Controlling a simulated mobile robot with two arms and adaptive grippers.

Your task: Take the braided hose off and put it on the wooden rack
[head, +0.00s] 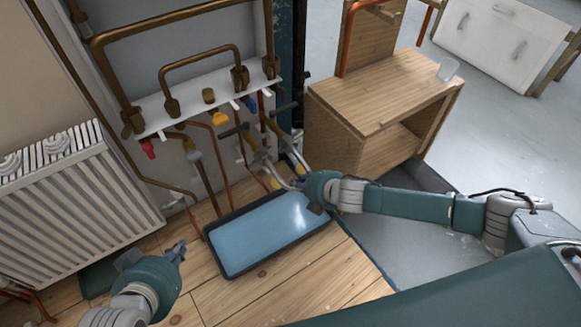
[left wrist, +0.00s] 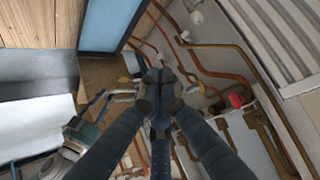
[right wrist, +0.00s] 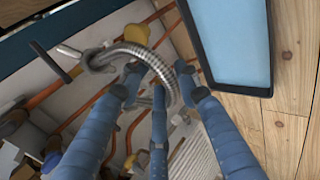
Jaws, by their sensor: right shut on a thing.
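The braided hose (right wrist: 160,64) is a silver, curved loop in the right wrist view. In the head view only a small silver piece (head: 279,180) shows beside my right gripper (head: 303,186). My right gripper is shut on the hose, with fingers on both sides of it, in front of the pipework. One chrome end lies near a dark T-handle; whether it is joined there I cannot tell. The wooden rack (head: 395,93) stands right of the pipes, with a flat top and open shelf. My left gripper (head: 180,250) is shut and empty, above the floor by the radiator.
A blue tray (head: 265,235) lies on the wooden floor below the pipes. A white radiator (head: 75,200) stands at the left. Copper pipes and valves fill the wall.

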